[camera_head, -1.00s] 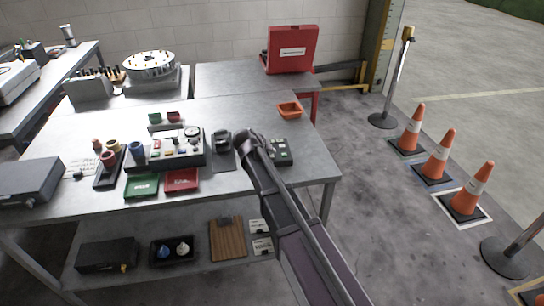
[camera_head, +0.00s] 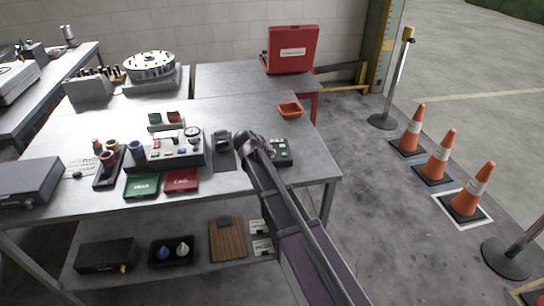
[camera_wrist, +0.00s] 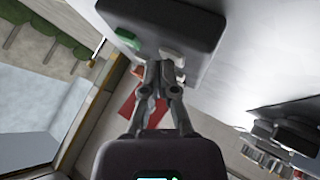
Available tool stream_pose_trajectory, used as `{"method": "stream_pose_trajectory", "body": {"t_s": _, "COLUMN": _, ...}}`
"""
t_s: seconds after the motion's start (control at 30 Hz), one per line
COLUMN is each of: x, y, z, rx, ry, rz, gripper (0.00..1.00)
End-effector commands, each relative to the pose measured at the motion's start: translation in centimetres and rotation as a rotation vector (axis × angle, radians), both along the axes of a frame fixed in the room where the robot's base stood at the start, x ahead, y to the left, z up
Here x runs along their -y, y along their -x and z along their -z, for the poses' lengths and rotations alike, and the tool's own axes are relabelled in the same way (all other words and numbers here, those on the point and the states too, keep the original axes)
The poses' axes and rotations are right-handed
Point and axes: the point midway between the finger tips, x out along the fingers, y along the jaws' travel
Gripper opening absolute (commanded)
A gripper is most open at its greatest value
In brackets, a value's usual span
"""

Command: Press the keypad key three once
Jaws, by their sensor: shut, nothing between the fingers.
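The keypad (camera_head: 284,157) is a small dark box near the right end of the metal table, partly hidden behind my arm. Some green shows on its face. In the wrist view the dark box (camera_wrist: 185,18) is at the top, with a green key (camera_wrist: 128,38) at its left and pale keys near the fingertips. My gripper (camera_wrist: 161,64) is shut and empty, its fingertips at the edge of the box by the pale keys. I cannot tell whether they touch. Key markings cannot be read. My arm hides the fingertips in the head view.
Left of the keypad are a dark stand (camera_head: 222,150), an instrument panel (camera_head: 178,158), a green tray (camera_head: 142,187) and a red tray (camera_head: 181,182). An orange bin (camera_head: 290,109) and a red case (camera_head: 291,48) stand behind. Traffic cones (camera_head: 437,160) are on the floor to the right.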

Motion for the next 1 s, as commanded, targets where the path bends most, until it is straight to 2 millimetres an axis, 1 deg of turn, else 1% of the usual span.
{"method": "stream_pose_trajectory", "body": {"t_s": 0.43, "x": 0.0, "y": 0.0, "z": 0.1, "rx": 0.0, "ry": -0.001, "rz": 0.001, "gripper": 0.0}}
{"method": "stream_pose_trajectory", "body": {"t_s": 0.8, "x": 0.1, "y": 0.0, "z": -1.2, "rx": 0.0, "ry": -0.001, "rz": 0.001, "gripper": 0.0}}
{"method": "stream_pose_trajectory", "body": {"t_s": 1.0, "x": 0.0, "y": 0.0, "z": -1.5, "rx": 0.0, "ry": -0.001, "rz": 0.001, "gripper": 0.0}}
